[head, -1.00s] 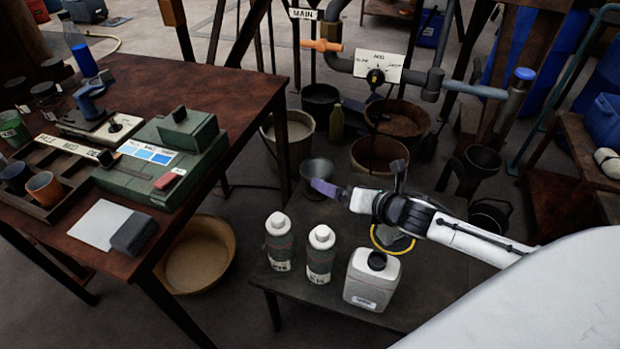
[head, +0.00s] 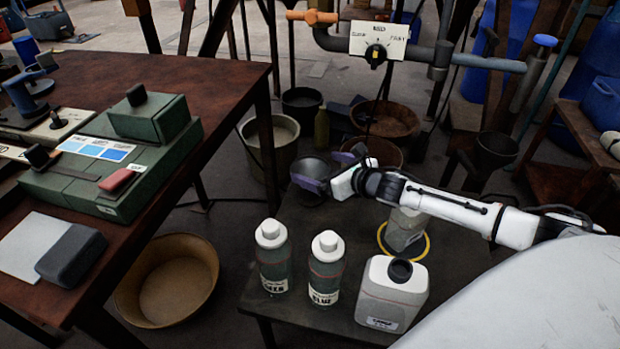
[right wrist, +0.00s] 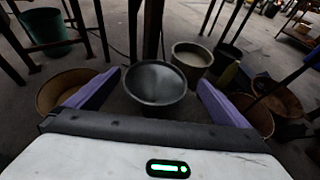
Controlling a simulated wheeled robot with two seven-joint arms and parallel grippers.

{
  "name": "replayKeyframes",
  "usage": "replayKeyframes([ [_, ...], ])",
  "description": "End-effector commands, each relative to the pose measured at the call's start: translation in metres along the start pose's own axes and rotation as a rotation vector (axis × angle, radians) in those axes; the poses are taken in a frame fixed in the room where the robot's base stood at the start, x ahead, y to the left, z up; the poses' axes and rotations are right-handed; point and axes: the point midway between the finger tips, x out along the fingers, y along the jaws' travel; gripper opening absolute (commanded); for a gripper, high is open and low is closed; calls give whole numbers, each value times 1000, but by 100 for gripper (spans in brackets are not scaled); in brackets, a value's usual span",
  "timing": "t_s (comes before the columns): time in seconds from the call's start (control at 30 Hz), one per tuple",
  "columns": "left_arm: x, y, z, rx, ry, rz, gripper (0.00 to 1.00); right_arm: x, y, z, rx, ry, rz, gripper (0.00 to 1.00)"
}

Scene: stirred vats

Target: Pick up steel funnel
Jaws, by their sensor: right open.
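The steel funnel (head: 309,168) is a dark grey, wide-mouthed cone at the far left corner of the low dark table. My right gripper (head: 328,171) is open beside it, its purple fingers at the funnel's near right side in the head view. In the right wrist view the funnel (right wrist: 156,80) lies ahead, between the lines of the two spread fingers. I cannot tell whether either finger touches it. My left gripper is out of view.
Two labelled bottles (head: 272,257) (head: 325,268) and a white jug (head: 392,293) stand on the low table's near side. A grey container (head: 405,229) stands in a yellow ring under my right arm. Buckets (head: 273,148) stand behind. A wooden table (head: 230,70) is at left.

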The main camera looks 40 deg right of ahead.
Motion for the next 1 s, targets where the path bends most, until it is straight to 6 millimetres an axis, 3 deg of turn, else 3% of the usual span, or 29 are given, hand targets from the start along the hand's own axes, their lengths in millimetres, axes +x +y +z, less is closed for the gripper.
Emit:
replayKeyframes([
  [0.4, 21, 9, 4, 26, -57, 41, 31, 50, 6, -6, 1, -1, -1, 100],
  [0.7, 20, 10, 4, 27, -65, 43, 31, 52, 6, -5, 1, 0, 0, 100],
  [0.93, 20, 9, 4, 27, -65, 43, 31, 52, 6, -5, 1, 0, 0, 61],
  [1.0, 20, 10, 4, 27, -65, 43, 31, 52, 6, -5, 1, -1, 0, 60],
])
